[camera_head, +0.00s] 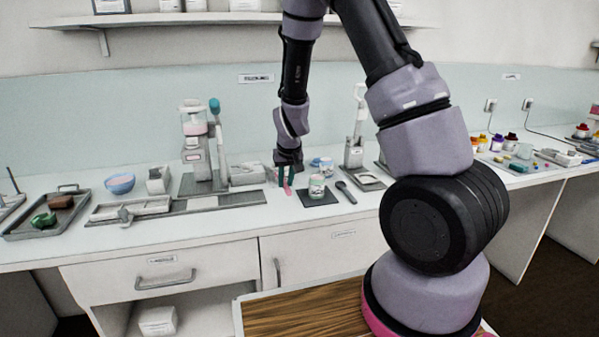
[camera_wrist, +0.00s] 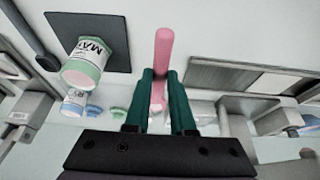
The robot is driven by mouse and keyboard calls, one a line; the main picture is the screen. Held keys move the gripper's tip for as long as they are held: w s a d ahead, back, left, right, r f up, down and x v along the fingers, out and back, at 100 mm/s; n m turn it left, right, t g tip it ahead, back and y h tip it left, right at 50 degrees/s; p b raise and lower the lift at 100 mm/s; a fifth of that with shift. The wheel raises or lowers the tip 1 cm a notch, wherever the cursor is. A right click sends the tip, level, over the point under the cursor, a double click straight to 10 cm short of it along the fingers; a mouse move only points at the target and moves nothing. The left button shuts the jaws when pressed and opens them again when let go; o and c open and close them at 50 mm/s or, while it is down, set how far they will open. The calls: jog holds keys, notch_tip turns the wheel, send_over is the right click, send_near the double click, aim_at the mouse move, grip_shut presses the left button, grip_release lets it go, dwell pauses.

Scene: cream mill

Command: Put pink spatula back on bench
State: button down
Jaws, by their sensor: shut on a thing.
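The pink spatula (camera_wrist: 163,50) is between the teal fingers of my gripper (camera_wrist: 166,78) in the wrist view. My gripper is shut on it. In the head view my gripper (camera_head: 286,186) points down over the front part of the bench (camera_head: 200,228), and a bit of the pink spatula (camera_head: 287,188) shows between the fingers. The spatula's lower end is close to the bench top. I cannot tell whether it touches. The bench is white and its top is bare just below and left of the spatula.
Right of my gripper a labelled jar (camera_head: 316,187) stands on a dark mat (camera_head: 319,197), with a dark spoon (camera_head: 346,192) beside it. A grey rail-like plate (camera_head: 225,201) lies to the left. A blue bowl (camera_head: 120,183) and a tray (camera_head: 45,222) are farther left.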

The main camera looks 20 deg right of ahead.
notch_tip(320, 180, down, 2)
jog(key=shift+d+f, duration=0.15)
jog(key=shift+f, duration=1.2)
jog(key=shift+f, duration=0.8)
jog(key=c, duration=0.7)
grip_release()
